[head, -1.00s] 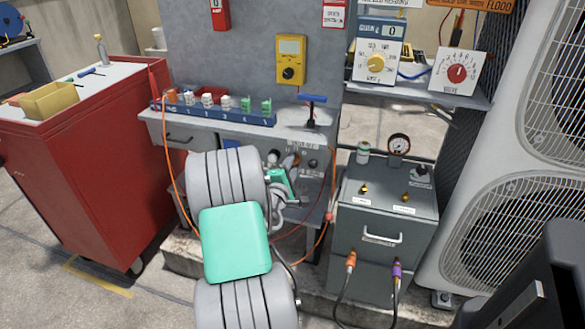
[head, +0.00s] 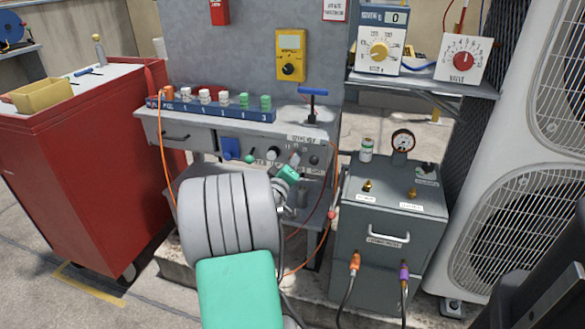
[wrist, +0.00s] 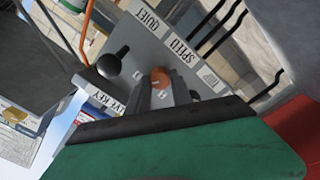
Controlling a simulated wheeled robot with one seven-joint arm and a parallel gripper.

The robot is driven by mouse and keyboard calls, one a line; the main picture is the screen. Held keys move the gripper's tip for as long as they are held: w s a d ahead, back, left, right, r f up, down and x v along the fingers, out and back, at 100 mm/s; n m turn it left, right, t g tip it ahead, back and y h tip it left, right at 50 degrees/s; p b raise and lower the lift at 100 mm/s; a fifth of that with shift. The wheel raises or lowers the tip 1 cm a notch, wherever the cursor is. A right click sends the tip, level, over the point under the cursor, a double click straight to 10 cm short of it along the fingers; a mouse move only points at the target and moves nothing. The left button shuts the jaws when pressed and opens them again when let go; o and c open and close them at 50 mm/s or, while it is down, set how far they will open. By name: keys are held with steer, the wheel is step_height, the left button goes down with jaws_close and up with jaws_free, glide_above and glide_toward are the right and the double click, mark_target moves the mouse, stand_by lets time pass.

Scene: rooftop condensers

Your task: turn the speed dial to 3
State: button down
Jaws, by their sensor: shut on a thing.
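The speed dial (wrist: 160,76) shows in the wrist view as an orange-brown round knob on a grey panel, near an upside-down SPEED label (wrist: 172,50). My gripper (wrist: 164,94) is shut on the dial, with a finger on each side. The fingers and the wrist housing hide much of the dial, so I cannot read its setting. In the head view my gripper (head: 294,162) reaches the bench's front panel, covering the dial there.
A black knob (wrist: 112,64) sits beside the dial, near a QUIET label. A blue-handled tool (head: 313,100) stands on the bench above. A grey cabinet (head: 385,240) with gauge and hoses is close on the right. A red cart (head: 90,180) stands left.

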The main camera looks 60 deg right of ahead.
steer(key=shift+f+m+b, duration=0.1)
steer(key=shift+m+b, duration=0.5)
steer(key=shift+m, duration=0.2)
steer(key=c, duration=1.1)
jaws_free()
steer(key=shift+c, duration=0.2)
steer(key=s+a, duration=0.1)
steer(key=a, duration=0.6)
steer(key=shift+a+p, duration=0.35)
steer(key=shift+s, duration=0.1)
